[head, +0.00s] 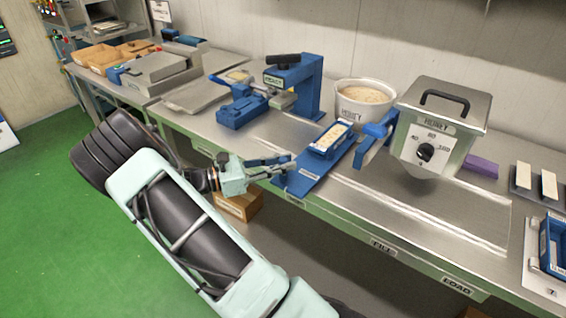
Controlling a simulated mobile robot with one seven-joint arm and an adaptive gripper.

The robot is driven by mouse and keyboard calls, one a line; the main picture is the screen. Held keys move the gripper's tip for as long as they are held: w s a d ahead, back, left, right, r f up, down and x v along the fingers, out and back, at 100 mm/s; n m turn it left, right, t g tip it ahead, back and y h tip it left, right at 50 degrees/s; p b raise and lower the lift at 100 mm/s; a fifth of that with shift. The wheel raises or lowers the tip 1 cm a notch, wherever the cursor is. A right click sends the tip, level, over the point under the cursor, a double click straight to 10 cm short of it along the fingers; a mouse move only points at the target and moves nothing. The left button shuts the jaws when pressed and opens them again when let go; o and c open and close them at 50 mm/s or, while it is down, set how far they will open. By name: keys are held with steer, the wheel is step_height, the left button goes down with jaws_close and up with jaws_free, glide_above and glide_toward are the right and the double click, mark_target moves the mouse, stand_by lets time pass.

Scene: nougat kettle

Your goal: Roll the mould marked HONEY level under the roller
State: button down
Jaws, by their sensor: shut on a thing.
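A blue mould (331,139) with a pale speckled filling sits on a long blue board (308,180) at the bench's front edge. The small label on the mould is too small to read. A blue arm-like fixture (374,139), possibly the roller, stands just right of the mould. My gripper (287,164) is at the left side of the board, left of and nearer than the mould. Its fingers are shut on a small part beside the board, mostly hidden by the fingers.
A white tub (363,98) stands behind the mould. A blue press (291,85) stands to the left. A cardboard box (240,205) is below the bench.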

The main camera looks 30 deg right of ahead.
stand_by(0.4)
steer(key=c, duration=1.8)
jaws_free()
steer(key=shift+o, duration=0.2)
steer(key=shift+a, duration=0.15)
steer(key=w+a, duration=0.2)
steer(key=a, duration=0.9)
steer(key=shift+w+a, duration=0.15)
steer(key=shift+a, duration=0.15)
